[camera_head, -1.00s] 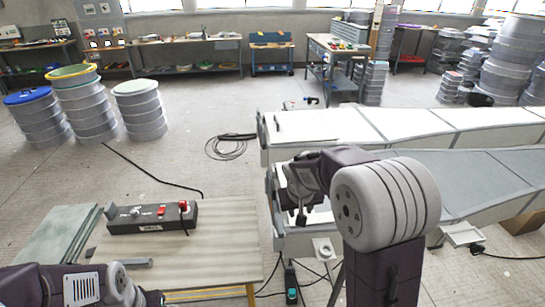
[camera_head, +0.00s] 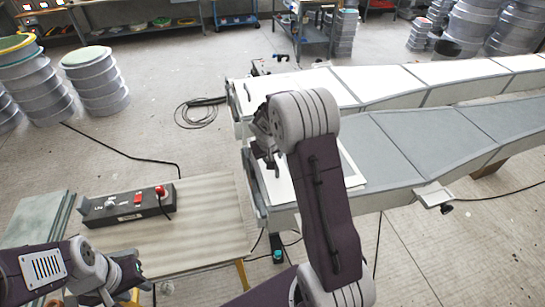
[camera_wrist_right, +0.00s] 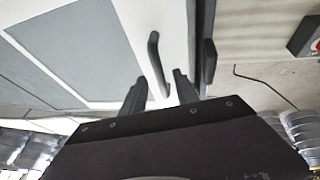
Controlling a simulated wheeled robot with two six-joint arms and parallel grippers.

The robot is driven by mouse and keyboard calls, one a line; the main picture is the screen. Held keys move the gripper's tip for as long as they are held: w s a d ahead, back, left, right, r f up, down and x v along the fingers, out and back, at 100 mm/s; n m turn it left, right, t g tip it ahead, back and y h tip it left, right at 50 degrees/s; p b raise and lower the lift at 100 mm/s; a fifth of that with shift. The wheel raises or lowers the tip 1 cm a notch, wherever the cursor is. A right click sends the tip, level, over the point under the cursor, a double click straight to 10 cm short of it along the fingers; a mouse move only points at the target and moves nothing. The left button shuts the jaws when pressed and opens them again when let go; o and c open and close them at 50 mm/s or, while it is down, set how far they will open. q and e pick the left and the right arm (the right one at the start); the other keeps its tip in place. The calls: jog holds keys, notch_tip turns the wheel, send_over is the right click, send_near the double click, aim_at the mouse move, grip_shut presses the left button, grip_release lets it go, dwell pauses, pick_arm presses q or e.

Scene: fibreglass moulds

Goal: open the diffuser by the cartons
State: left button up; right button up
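The near long mould-like body (camera_head: 430,140), likely the diffuser, has a grey top and pale sides. A white panel (camera_head: 350,168) shows at its left end, partly behind my right arm. In the right wrist view a dark bar handle (camera_wrist_right: 153,50) stands on a white surface. My right gripper (camera_wrist_right: 160,78) is open, its fingertips on either side of the handle's lower end; contact is unclear. In the head view my right gripper (camera_head: 268,152) is over the body's left end, partly hidden by its wrist. My left gripper (camera_head: 122,275) is at lower left, its fingers unclear.
A second long white body (camera_head: 385,82) lies behind. A brown carton (camera_head: 490,167) shows under the near body. A control box (camera_head: 128,205) sits on a table (camera_head: 205,225) at left. Cables cross the floor. Stacked grey drums (camera_head: 97,85) stand far left.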

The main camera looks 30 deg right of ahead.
jog(key=shift+x, duration=0.95)
jog(key=shift+f, duration=0.1)
grip_shut()
dwell(0.6)
